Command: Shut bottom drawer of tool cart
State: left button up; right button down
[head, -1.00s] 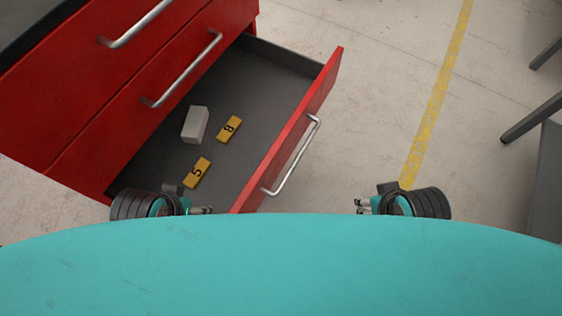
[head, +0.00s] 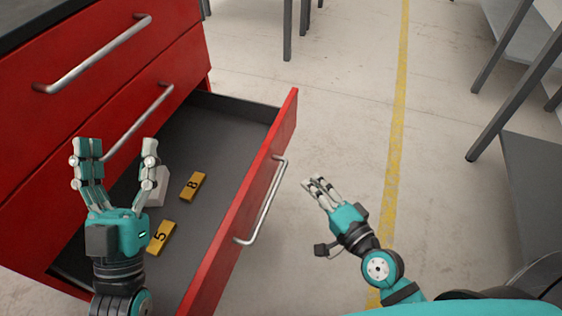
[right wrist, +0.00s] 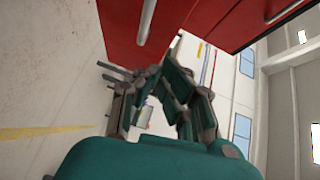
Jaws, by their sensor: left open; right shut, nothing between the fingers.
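The red tool cart (head: 100,105) stands at the left in the head view. Its bottom drawer (head: 225,250) is pulled far out, with a silver bar handle (head: 262,203) on its front. My left gripper (head: 115,150) is open and empty, in front of the cart and over the drawer's near left part in the picture. My right gripper (head: 320,185) is shut and empty, outside the drawer, to the right of the handle and apart from it. The right wrist view shows its fingers (right wrist: 165,95) with red cart fronts (right wrist: 205,18) beyond them.
In the drawer lie yellow tags marked 8 (head: 193,186) and 5 (head: 160,237) and a pale block (head: 158,187) partly hidden by my left gripper. A yellow floor line (head: 396,130) runs to the right. Grey table legs (head: 500,80) stand at far right.

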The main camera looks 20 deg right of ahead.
jog(key=d+m+t+h, duration=0.1)
jog(key=d+m, duration=0.1)
send_near(277, 136)
jog(key=d, duration=0.2)
jog(key=shift+m+h, duration=0.3)
jog(key=w+a, duration=0.2)
jog(key=w, duration=0.2)
jog(key=shift+w+a+r, duration=0.1)
jog(key=shift+w+a, duration=0.05)
jog(key=shift+a, duration=0.25)
pick_arm(q)
jog(key=s, duration=0.1)
jog(key=r+t, duration=0.1)
jog(key=s+r, duration=0.1)
jog(key=shift+s+a+t+h, duration=0.25)
jog(key=shift+s+t+h, duration=0.05)
jog(key=shift+s+t, duration=0.1)
pick_arm(e)
jog(key=shift+w+a, duration=0.15)
jog(key=shift+a, duration=0.1)
pick_arm(q)
jog(key=shift+r, duration=0.1)
